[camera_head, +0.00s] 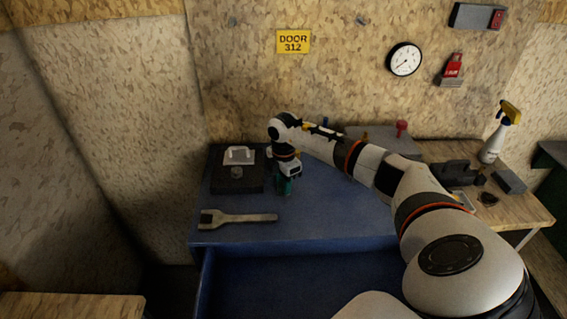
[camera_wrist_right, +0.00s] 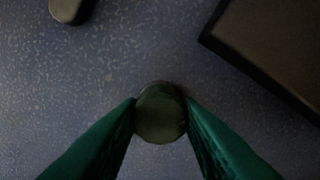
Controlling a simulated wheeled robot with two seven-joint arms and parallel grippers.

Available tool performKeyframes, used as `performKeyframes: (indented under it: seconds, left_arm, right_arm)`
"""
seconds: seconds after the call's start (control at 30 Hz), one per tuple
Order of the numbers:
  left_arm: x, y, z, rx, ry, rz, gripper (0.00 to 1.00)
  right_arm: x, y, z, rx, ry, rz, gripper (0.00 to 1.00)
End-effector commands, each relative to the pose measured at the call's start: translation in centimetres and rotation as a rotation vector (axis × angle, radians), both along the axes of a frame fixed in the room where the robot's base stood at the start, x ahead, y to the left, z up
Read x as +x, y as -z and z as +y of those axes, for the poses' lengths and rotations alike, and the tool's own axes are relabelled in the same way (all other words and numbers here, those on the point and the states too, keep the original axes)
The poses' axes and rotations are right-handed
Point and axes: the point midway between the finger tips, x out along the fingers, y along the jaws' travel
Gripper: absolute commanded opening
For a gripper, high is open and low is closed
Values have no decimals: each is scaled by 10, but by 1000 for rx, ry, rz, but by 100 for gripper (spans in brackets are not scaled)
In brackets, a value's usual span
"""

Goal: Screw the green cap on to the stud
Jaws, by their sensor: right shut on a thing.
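My right gripper (camera_head: 285,186) points down over the blue worktop, to the right of a black block. In the right wrist view its two green fingers (camera_wrist_right: 160,118) are shut on the round, dark green cap (camera_wrist_right: 160,110), one finger on each side. In the head view the cap is hidden by the fingers or too small to make out. A small grey upright piece (camera_head: 237,172) on the black block (camera_head: 237,186) may be the stud; it is too dim to be sure. My left gripper is not in view.
A wrench-like tool (camera_head: 238,218) lies near the worktop's front edge. A white item (camera_head: 240,154) sits at the back of the block. An open blue drawer (camera_head: 300,281) is below the front edge. A spray bottle (camera_head: 499,134) stands far right. The blue top's middle (camera_head: 335,215) is clear.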

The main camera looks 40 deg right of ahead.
Motion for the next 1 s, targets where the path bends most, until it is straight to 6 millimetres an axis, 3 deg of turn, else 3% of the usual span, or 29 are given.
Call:
performKeyframes:
  seconds: [0.03, 0.33, 0.67, 0.7, 0.8, 0.83, 1.0]
  left_arm:
    - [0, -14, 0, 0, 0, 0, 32]
    - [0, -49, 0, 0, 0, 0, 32]
    - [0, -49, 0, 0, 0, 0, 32]
    - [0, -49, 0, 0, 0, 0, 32]
    - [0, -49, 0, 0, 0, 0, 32]
    - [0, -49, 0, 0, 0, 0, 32]
    - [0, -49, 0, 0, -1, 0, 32]
  right_arm:
    - [1, -8, 0, 1, 84, -1, 8]
    - [1, -7, 0, 0, 569, -1, 8]
    - [2, -2, 0, 0, 652, -5, 8]
    - [1, -2, 0, 0, 651, -4, 37]
    - [1, -2, -1, -1, 650, -4, 53]
    - [1, -2, 0, -1, 650, -3, 57]
    - [1, -1, 0, -1, 649, -2, 57]
